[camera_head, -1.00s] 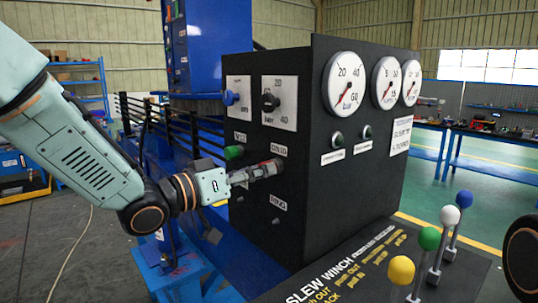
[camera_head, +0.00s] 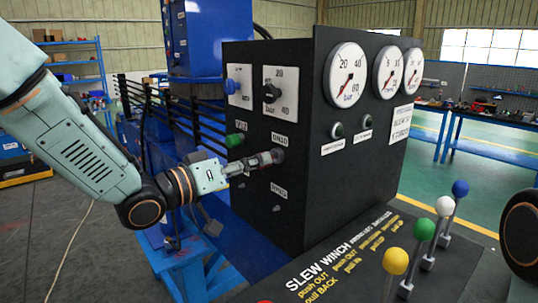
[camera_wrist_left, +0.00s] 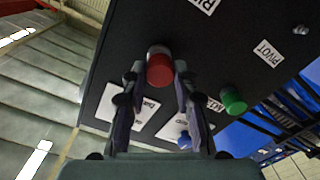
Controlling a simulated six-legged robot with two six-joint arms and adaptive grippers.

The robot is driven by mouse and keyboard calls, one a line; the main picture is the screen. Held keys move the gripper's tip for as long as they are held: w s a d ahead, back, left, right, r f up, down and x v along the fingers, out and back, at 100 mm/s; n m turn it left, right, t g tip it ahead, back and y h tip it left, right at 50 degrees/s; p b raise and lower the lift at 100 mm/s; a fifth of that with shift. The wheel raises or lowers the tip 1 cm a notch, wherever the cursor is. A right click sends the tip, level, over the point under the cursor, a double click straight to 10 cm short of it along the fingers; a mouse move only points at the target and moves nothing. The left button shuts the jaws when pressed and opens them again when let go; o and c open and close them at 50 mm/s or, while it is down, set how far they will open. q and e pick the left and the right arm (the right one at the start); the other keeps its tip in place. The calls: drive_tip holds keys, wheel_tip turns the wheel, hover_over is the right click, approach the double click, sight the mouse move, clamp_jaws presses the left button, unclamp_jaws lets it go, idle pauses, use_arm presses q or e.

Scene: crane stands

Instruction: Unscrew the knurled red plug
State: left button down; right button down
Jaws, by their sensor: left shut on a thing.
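The red plug (camera_wrist_left: 159,70) shows in the left wrist view, with a grey collar behind it on the black panel. My left gripper (camera_wrist_left: 160,72) has one finger on each side of the plug and is shut on it. In the head view my left gripper (camera_head: 268,159) reaches in from the left to the panel's side face, below the DN10 label. There its fingers mostly hide the plug. My right gripper is not in view.
A green knob (camera_head: 234,140) sits just left of the gripper, also seen in the wrist view (camera_wrist_left: 233,101). Black and blue knobs are above. The black panel (camera_head: 310,190) bears gauges; levers with coloured balls (camera_head: 425,228) stand at the lower right.

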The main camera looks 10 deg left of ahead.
use_arm(q)
drive_tip(key=shift+p+v, duration=0.4)
drive_tip(key=shift+v, duration=1.15)
drive_tip(key=shift+w+d, duration=0.1)
